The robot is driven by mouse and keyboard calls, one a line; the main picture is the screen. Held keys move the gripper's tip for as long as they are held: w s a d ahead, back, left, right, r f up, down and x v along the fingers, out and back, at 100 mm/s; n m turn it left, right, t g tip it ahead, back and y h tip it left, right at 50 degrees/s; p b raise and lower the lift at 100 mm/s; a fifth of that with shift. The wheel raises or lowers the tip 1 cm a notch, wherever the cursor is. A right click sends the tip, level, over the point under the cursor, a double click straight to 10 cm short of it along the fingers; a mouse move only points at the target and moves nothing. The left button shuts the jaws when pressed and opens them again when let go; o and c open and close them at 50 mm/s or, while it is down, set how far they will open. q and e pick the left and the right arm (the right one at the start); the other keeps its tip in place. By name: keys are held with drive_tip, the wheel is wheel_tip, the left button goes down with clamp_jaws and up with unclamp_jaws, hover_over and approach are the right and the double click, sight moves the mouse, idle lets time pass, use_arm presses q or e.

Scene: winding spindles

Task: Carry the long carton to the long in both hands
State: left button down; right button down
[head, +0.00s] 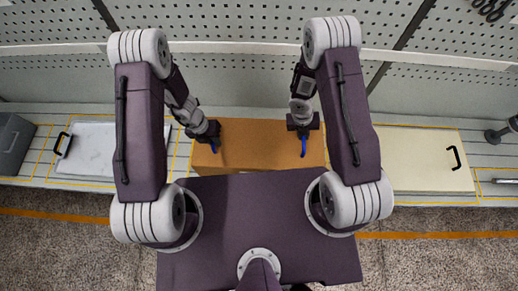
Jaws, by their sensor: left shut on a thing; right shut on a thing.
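The long carton (255,143) is an orange-brown box in the middle of the head view, above my own body and between my two arms. My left gripper (214,146) is shut on the carton's left part, with a blue fingertip showing. My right gripper (303,146) is shut on the carton's right part, also with a blue fingertip showing. The carton's lower edge is partly hidden behind my body. I cannot tell whether the carton rests on the bench or is raised above it.
A pale bench runs along a pegboard wall (250,30). Yellow outlines mark areas on it. A white board (92,150) with a black handle lies left, a grey box (12,140) at the far left. A cream board (420,165) with a black handle lies right.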

use_arm(q)
drive_tip(key=shift+w+r, duration=0.1)
drive_tip(key=shift+r, duration=0.05)
use_arm(e)
drive_tip(key=shift+w+r, duration=0.1)
